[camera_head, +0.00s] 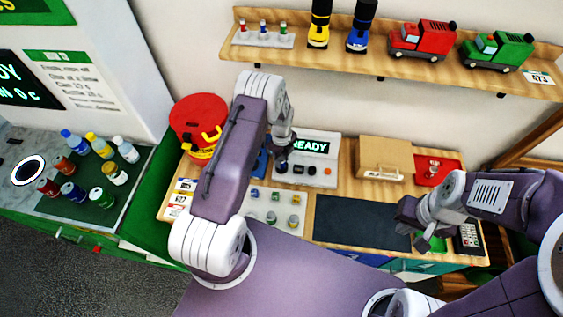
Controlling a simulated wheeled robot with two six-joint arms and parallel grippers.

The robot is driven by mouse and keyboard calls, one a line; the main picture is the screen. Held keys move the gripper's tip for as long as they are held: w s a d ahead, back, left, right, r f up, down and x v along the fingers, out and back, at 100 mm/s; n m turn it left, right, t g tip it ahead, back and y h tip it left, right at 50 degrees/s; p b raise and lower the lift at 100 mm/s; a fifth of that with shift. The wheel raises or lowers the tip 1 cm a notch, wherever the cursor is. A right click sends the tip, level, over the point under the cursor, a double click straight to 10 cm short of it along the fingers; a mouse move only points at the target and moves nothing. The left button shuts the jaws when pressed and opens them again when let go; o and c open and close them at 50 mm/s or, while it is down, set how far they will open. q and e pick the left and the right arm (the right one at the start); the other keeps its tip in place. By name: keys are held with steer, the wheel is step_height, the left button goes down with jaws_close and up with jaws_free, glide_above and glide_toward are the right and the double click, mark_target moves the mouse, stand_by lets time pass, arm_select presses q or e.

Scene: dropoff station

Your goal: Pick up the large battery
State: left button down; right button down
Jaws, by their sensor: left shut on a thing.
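My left gripper (284,158) points down in front of the READY device at the back of the wooden counter. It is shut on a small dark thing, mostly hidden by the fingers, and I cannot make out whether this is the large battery. A pale tray (262,208) with several small coloured pieces, possibly batteries, lies on the counter nearer to me. They are too small to tell apart by size. My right gripper (416,228) is open and empty over the counter's right part, beside the dark mat (350,222).
The grey READY device (318,172), a cardboard box (384,157) and a red tray (448,165) stand along the back. A red bin (197,112) is at the left. A shelf (390,62) with toy trucks hangs above. The dark mat is bare.

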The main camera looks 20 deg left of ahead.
arm_select(q)
step_height(320, 180, up, 3)
steer(key=shift+f+b, duration=0.2)
steer(key=shift+b, duration=0.6)
steer(key=d+r+b, duration=0.4)
steer(key=d+r, duration=0.3)
steer(key=d, duration=0.4)
steer(key=shift+w+d, duration=0.25)
steer(key=shift+d, duration=0.1)
steer(key=shift+w, duration=0.1)
